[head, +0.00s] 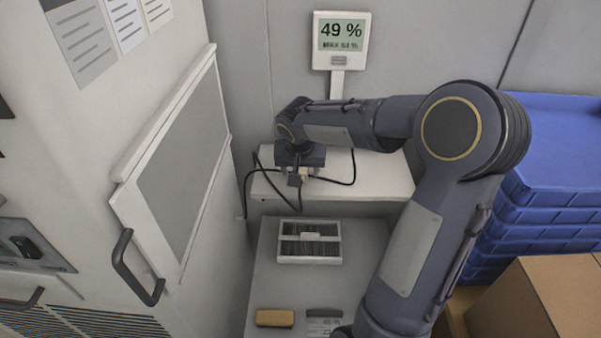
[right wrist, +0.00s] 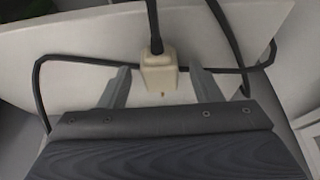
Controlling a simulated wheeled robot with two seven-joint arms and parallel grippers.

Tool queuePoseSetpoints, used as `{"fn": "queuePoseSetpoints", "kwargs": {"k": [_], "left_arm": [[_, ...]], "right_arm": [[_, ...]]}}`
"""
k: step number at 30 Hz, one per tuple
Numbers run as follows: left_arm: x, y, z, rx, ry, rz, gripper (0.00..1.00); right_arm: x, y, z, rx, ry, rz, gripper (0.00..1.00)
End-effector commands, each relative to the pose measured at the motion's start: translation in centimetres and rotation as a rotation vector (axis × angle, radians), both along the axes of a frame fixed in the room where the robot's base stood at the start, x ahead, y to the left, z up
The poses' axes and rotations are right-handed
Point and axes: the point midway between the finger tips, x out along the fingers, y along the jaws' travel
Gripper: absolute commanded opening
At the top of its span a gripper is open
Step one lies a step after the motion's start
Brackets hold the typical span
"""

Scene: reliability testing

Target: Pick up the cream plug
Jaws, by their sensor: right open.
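The cream plug (right wrist: 159,73) shows in the right wrist view, with a black cable running up from its top. It lies between the two grey fingers of my right gripper (right wrist: 160,85), which are spread wide with gaps on both sides. In the head view my right gripper (head: 296,180) is over the white shelf, and only a small bit of the cream plug (head: 304,173) shows beside it. Whether the plug touches the shelf is unclear. My left gripper is not in view.
The white shelf (head: 385,180) carries loops of black cable (head: 247,190). Below it, a white tray (head: 309,259) with dark slots and a tan block (head: 275,318) lie on a lower surface. Blue crates (head: 550,190) and a cardboard box (head: 545,300) stand right. A cabinet door (head: 185,165) is left.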

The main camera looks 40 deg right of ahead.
Motion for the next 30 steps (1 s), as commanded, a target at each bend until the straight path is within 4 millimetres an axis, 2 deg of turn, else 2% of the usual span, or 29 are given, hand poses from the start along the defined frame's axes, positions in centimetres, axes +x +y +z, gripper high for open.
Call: {"fn": "queuePoseSetpoints", "kwargs": {"k": [4,5,15,24,30], "left_arm": [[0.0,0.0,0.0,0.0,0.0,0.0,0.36],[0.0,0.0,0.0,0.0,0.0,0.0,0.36],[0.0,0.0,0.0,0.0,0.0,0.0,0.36],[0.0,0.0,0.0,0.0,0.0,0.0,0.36],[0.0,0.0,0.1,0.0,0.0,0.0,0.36]], "right_arm": [[0.0,0.0,0.0,0.0,0.0,0.0,0.58],[0.0,0.0,0.0,0.0,0.0,0.0,0.56],[0.0,0.0,0.1,0.0,0.0,0.001,0.11],[0.0,0.0,0.3,0.0,-0.001,0.0,0.1],[0.1,0.0,1.9,-0.001,-0.004,0.0,0.09]]}}
